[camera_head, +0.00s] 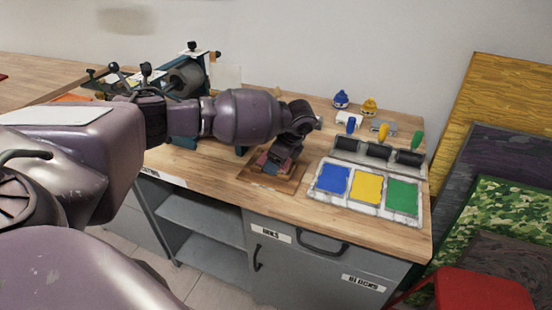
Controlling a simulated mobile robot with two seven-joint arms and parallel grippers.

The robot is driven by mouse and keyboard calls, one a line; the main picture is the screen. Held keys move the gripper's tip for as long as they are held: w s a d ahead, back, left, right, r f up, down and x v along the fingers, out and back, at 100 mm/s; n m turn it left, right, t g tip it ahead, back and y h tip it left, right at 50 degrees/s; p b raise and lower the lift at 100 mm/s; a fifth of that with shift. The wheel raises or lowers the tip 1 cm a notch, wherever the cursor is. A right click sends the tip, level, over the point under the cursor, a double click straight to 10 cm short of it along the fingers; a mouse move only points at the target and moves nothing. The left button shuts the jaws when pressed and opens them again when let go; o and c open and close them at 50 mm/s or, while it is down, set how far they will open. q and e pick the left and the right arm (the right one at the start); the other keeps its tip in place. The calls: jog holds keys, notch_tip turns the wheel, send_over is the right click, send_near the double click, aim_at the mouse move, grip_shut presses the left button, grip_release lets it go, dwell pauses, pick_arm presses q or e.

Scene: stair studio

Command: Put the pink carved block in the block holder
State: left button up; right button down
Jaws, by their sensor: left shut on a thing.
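My left gripper (274,163) reaches in from the left and points down over the worktop. It is shut on a small pinkish block (264,160), which is mostly hidden by the fingers. The carving on it is too small to make out. Directly under the gripper is a shallow brown wooden tray (286,186), which looks like the block holder. I cannot tell whether the block touches the tray or hangs just above it. My right gripper is not in view.
To the right lies an ink tray with blue (333,179), yellow (367,187) and green (402,197) pads and black rollers (378,151). A press (186,78) is at the back left. A red stool (480,290) is at lower right.

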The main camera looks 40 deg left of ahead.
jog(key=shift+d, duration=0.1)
pick_arm(q)
jog(key=o, duration=1)
jog(key=shift+r+p, duration=0.45)
jog(key=shift+r, duration=0.3)
jog(key=shift+r+p, duration=1.25)
jog(key=shift+r, duration=0.8)
jog(key=shift+r+p, duration=0.75)
jog(key=shift+r, duration=0.5)
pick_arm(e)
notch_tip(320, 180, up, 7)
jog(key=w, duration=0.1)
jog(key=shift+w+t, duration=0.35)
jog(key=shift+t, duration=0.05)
pick_arm(q)
jog(key=shift+f, duration=0.1)
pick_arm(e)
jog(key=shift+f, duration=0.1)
